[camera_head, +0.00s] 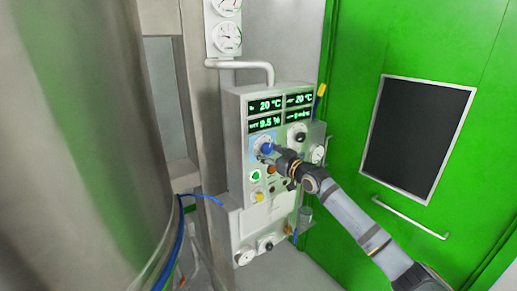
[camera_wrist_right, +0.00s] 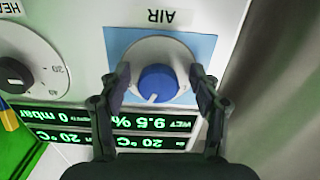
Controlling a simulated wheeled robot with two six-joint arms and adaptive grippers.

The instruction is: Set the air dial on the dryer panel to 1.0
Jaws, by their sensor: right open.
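The dryer panel (camera_head: 238,160) is a pale box on the wall in the head view, with green-lit displays at its top. The air dial (camera_wrist_right: 158,84) is a blue knob with a white pointer line on a blue square plate marked AIR, upside down in the right wrist view. It also shows in the head view (camera_head: 266,148), partly hidden by my gripper. My right gripper (camera_wrist_right: 160,84) is open, with one finger on each side of the knob; contact cannot be told. Its tip also shows at the dial in the head view (camera_head: 274,152). My left gripper is not in view.
A black heat dial (camera_wrist_right: 15,74) sits beside the air dial. Displays (camera_wrist_right: 150,122) read 20 °C and 9.5 %. A green button (camera_head: 255,176) and a yellow one (camera_head: 258,197) lie below. A steel vessel (camera_head: 85,150) stands left, a green door (camera_head: 400,50) right.

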